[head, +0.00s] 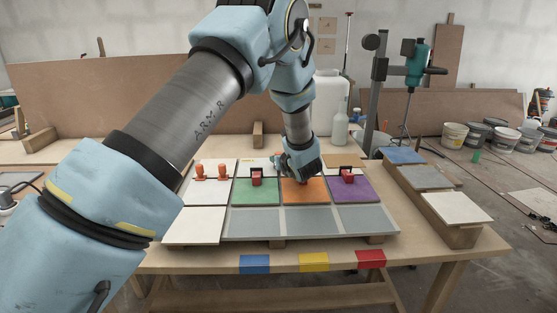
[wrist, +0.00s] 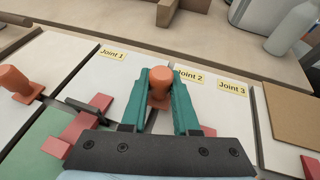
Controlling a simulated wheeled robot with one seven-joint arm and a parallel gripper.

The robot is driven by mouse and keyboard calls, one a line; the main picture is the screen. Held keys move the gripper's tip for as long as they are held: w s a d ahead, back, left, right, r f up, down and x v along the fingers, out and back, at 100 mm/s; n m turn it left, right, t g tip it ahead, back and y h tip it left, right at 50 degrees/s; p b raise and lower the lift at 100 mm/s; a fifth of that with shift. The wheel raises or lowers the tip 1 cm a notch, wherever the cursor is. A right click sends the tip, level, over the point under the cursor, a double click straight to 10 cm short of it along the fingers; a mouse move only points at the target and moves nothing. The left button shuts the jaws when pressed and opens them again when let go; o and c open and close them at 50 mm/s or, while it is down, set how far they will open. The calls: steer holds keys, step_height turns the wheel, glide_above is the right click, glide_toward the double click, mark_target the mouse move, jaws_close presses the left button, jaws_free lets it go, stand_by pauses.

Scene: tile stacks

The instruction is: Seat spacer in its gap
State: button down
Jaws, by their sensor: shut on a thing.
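My gripper (head: 300,172) is low over the orange tile (head: 304,195) in the head view. In the wrist view its two teal fingers (wrist: 159,95) are shut on the spacer, whose orange round knob (wrist: 158,77) shows between them. The spacer's lower part is hidden, so I cannot tell whether it sits in a gap. Two more orange spacers (head: 199,171) (head: 222,171) stand at the left on the white tiles. Yellow labels read Joint 1 (wrist: 111,53), Joint 2 (wrist: 190,76) and Joint 3 (wrist: 233,88) along the tiles' far edge.
Red pieces with black handles stand on the green tile (head: 256,180) and the purple tile (head: 348,178). Blue, yellow and red patches mark the table's front edge. A white bottle (head: 340,128) stands behind; loose tiles (head: 457,207) lie at the right.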

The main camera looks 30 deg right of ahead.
steer(key=shift+f+b, duration=0.65)
steer(key=c, duration=0.6)
jaws_free()
steer(key=shift+v, duration=3)
steer(key=shift+r, duration=0.1)
steer(key=shift+s, duration=0.1)
